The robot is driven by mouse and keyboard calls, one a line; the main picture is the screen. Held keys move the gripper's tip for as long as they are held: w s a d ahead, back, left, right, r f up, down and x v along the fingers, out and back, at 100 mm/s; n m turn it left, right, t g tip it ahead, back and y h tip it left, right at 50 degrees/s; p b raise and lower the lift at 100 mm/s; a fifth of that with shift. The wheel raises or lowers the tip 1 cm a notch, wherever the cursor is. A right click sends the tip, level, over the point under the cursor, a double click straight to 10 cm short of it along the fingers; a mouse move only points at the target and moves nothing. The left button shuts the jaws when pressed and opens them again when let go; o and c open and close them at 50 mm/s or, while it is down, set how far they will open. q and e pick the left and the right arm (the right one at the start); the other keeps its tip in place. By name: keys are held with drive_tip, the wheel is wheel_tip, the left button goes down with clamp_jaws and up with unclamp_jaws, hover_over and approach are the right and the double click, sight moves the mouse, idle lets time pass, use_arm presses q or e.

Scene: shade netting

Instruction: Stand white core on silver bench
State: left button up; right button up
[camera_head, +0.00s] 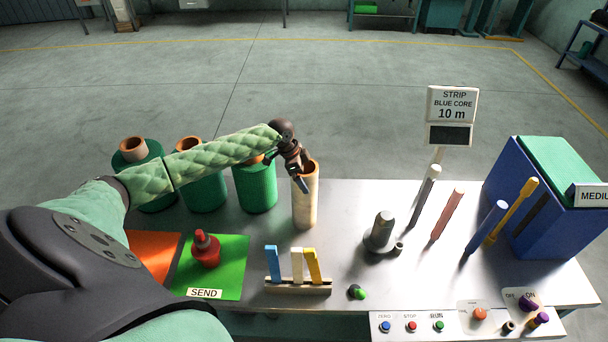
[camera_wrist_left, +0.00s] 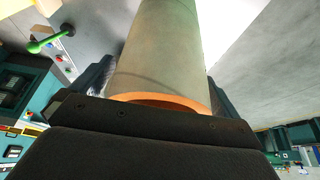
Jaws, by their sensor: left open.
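The white core, a cream tube with an orange-brown rim (camera_head: 305,208), stands upright on the silver bench (camera_head: 350,205) near its back edge. My left gripper (camera_head: 301,180) is open at the top of the tube. In the left wrist view the tube (camera_wrist_left: 168,50) lies between the two dark fingers, its rim close to the palm. I cannot tell whether either finger touches it. My right gripper is not in view.
Green rolls with brown cores (camera_head: 257,187) stand left of the tube. A rack with blue, white and yellow strips (camera_head: 297,288) is in front. A grey post (camera_head: 381,232), several rods and a blue box (camera_head: 535,215) are right. Bare bench lies right of the tube.

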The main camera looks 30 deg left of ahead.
use_arm(q)
drive_tip(key=b+v, duration=0.5)
drive_tip(key=v, duration=0.6)
drive_tip(key=shift+s+a+r, duration=0.15)
drive_tip(key=shift+r, duration=0.35)
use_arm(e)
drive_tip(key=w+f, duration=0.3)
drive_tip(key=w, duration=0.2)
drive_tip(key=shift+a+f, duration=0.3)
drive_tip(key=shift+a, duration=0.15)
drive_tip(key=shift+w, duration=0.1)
